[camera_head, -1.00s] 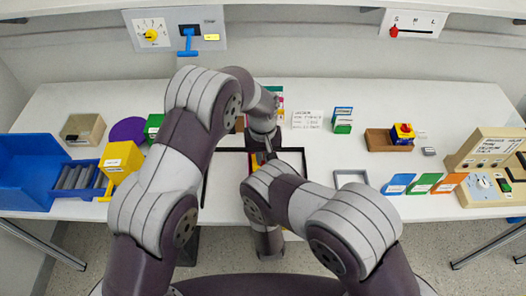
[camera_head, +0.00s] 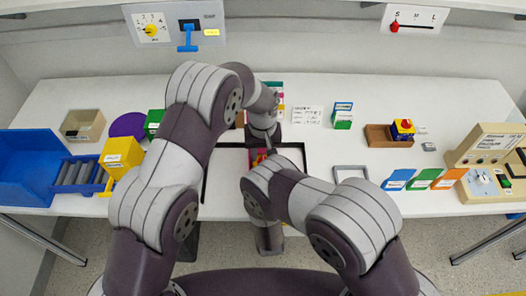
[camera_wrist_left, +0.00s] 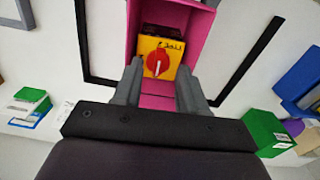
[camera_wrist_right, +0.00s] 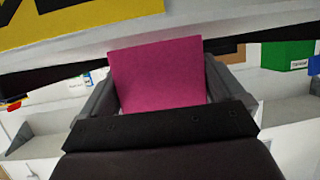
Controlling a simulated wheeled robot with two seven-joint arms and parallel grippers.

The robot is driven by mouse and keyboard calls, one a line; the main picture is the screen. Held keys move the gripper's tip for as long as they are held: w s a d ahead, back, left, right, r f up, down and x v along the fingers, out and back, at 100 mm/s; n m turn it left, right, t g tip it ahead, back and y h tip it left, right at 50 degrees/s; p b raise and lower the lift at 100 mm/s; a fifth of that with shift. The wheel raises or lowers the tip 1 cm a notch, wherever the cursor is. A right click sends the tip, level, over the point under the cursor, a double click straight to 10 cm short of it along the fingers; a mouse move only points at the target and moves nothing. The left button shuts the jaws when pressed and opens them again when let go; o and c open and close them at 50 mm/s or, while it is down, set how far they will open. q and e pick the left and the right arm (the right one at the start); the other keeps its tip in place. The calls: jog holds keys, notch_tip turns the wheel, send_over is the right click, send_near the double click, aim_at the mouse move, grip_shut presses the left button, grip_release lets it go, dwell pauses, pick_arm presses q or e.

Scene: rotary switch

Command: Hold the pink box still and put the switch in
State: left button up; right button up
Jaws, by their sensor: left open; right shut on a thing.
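The pink box (camera_wrist_left: 149,101) stands open side up inside a black frame. A yellow switch block with a red rotary knob (camera_wrist_left: 157,64) sits inside the box. My left gripper (camera_wrist_left: 161,72) is open, its fingertips on either side of the switch block; whether they touch it I cannot tell. My right gripper (camera_wrist_right: 165,88) is shut on the box, whose pink wall (camera_wrist_right: 158,75) fills the space between its fingers. In the head view my arms hide most of the box; a pink patch with some red (camera_head: 260,155) shows between them.
The black frame (camera_head: 305,160) lies around the work spot. A brown tray (camera_head: 379,137) holding another red-and-yellow switch (camera_head: 403,128) is to the right. Blue, green and orange cards (camera_head: 424,179) stand near a beige panel (camera_head: 484,185). A yellow box (camera_head: 121,153) and blue bin (camera_head: 28,170) are left.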

jog(key=shift+s+d+f, duration=0.1)
jog(key=shift+f, duration=0.05)
jog(key=o, duration=0.7)
jog(key=shift+r, duration=0.25)
pick_arm(q)
notch_tip(320, 180, up, 8)
pick_arm(e)
notch_tip(320, 180, up, 10)
jog(key=shift+f, duration=0.2)
